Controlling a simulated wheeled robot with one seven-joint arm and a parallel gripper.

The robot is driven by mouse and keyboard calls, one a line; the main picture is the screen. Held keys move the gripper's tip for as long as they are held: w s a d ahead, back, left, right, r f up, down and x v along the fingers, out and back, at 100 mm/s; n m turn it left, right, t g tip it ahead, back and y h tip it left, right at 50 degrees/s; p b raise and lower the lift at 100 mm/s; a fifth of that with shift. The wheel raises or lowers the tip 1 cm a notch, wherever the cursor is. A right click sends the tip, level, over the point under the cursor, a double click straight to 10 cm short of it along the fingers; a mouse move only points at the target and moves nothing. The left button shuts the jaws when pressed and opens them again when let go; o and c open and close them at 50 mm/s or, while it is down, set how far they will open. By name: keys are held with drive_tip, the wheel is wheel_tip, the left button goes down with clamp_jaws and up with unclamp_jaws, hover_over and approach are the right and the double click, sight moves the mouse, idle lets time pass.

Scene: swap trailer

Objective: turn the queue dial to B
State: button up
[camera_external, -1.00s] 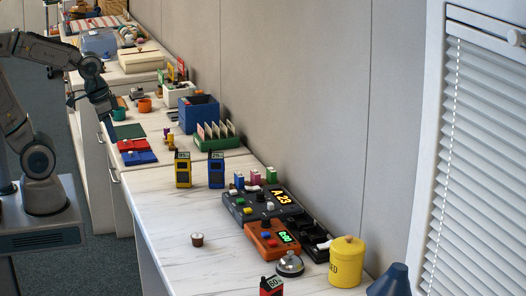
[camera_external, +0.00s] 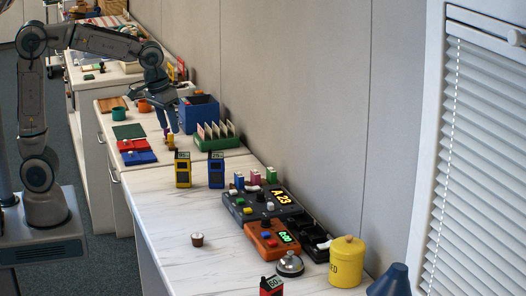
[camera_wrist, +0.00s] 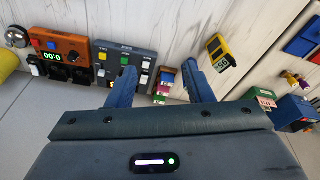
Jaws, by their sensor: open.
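The queue console is a dark grey box (camera_external: 236,210) on the near counter, with coloured buttons and a lit display (camera_external: 281,197) reading A 23. A small dark knob (camera_external: 260,197) beside the display looks like the dial; its pointer is too small to read. In the wrist view the console (camera_wrist: 110,48) lies beyond the left finger, which covers part of it. My gripper (camera_external: 171,131) is open and empty, above the counter left of the green card rack and well behind the console. Its two spread fingers show in the wrist view (camera_wrist: 160,84).
An orange timer (camera_external: 264,240) sits in front of the console, with a bell (camera_external: 290,263) and yellow canister (camera_external: 347,262) nearby. Yellow (camera_external: 183,170) and blue (camera_external: 216,170) handsets stand behind it. A small cup (camera_external: 197,239) stands on otherwise clear counter at left.

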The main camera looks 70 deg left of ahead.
drive_tip(key=w+d+f+n+y+b, duration=0.1)
drive_tip(key=w+d+f+n+b, duration=0.2)
drive_tip(key=w, duration=0.7)
drive_tip(key=n+y+b, duration=0.2)
approach(261, 192)
drive_tip(key=shift+t, duration=0.3)
drive_tip(key=x, duration=0.8)
drive_tip(key=shift+s+f+b, duration=0.3)
drive_tip(key=shift+f+b, duration=0.05)
drive_tip(key=shift+f, duration=0.05)
drive_tip(key=c, duration=1)
